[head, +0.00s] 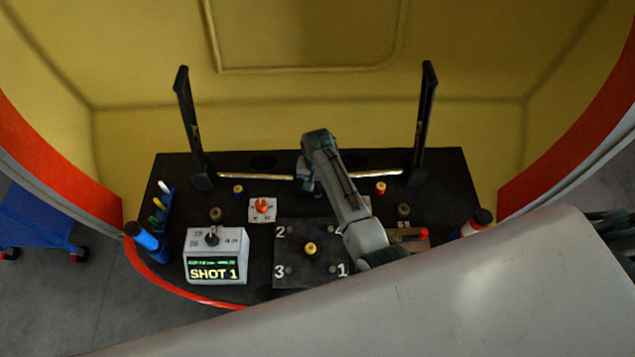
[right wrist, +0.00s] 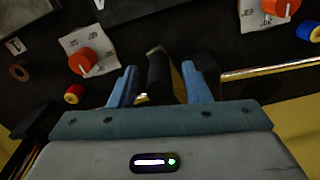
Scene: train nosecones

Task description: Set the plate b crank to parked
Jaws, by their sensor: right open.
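My right gripper (head: 307,182) is over the middle back of the black bench, by the brass rod (head: 252,175). In the right wrist view its two blue fingers (right wrist: 163,88) are open, one on each side of a dark upright bar (right wrist: 158,72) with a yellowish side. I cannot tell whether they touch it, or whether it is the crank. No readable label marks plate b. One orange knob on a white card (head: 262,206) stands left of my arm. In the right wrist view orange knobs show at left (right wrist: 84,60) and right (right wrist: 276,8). My left gripper is not in view.
Two tall black posts (head: 190,125) (head: 425,120) rise from the bench. A blue bottle (head: 146,238) stands at the left edge.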

